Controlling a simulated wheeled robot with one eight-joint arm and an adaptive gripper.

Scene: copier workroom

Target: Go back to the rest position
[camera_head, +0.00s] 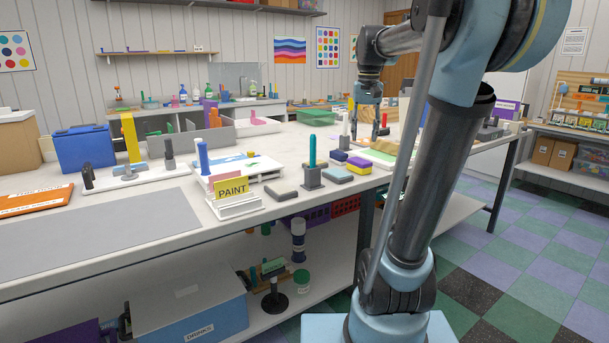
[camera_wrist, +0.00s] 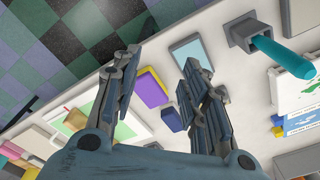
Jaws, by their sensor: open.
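My gripper (camera_head: 368,127) is in the head view above the far right part of the long worktable (camera_head: 110,235), pointing down. It also shows in the wrist view (camera_wrist: 161,64), with its two fingers spread apart and nothing between them. Below the fingers lies a purple and yellow block (camera_wrist: 151,88), which appears apart from them. In the head view this block (camera_head: 359,166) sits on the table in front of my gripper.
A grey holder with a teal upright stick (camera_head: 312,177) stands left of the block. A yellow PAINT sign (camera_head: 231,188) stands near the front edge. A blue bin (camera_head: 85,149) is at the left. Checkered floor (camera_head: 540,265) is clear at the right.

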